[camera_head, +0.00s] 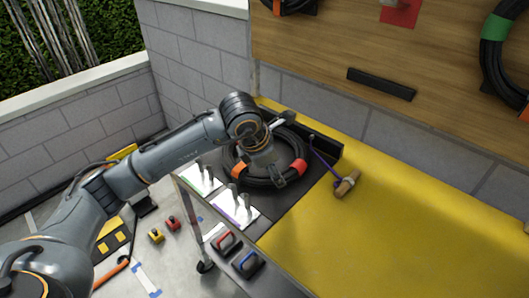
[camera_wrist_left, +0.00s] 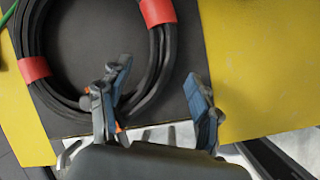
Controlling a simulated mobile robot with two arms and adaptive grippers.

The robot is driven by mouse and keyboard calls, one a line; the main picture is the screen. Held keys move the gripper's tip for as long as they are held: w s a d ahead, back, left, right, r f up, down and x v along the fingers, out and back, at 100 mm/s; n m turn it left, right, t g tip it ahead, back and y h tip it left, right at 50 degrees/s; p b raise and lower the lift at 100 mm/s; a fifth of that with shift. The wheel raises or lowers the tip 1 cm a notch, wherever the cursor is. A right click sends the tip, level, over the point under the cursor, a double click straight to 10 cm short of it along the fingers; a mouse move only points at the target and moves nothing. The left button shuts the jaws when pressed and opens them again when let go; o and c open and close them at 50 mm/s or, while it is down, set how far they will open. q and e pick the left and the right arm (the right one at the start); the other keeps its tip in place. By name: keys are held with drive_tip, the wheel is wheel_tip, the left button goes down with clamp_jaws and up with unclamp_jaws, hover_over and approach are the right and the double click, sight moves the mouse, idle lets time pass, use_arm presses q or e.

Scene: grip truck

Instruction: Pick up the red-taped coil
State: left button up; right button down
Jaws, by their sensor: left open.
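The red-taped coil is a black ring of cable with red tape bands (camera_head: 299,167), lying on a dark mat on the yellow worktop. My right gripper is not in view.
A wooden-handled tool with a purple cord (camera_head: 347,184) lies right of the mat. A wall board (camera_head: 320,35) rises behind. The yellow worktop (camera_head: 400,220) is clear at right.

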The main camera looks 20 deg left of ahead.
sight(298, 168)
use_arm(q)
drive_tip(key=x, duration=0.4)
drive_tip(key=shift+a+f+p, duration=0.15)
drive_tip(key=shift+f+p, duration=0.1)
drive_tip(key=shift+p, duration=0.15)
drive_tip(key=shift+c, duration=0.4)
clamp_jaws()
drive_tip(key=shift+w+r, duration=0.2)
drive_tip(key=shift+r, duration=0.05)
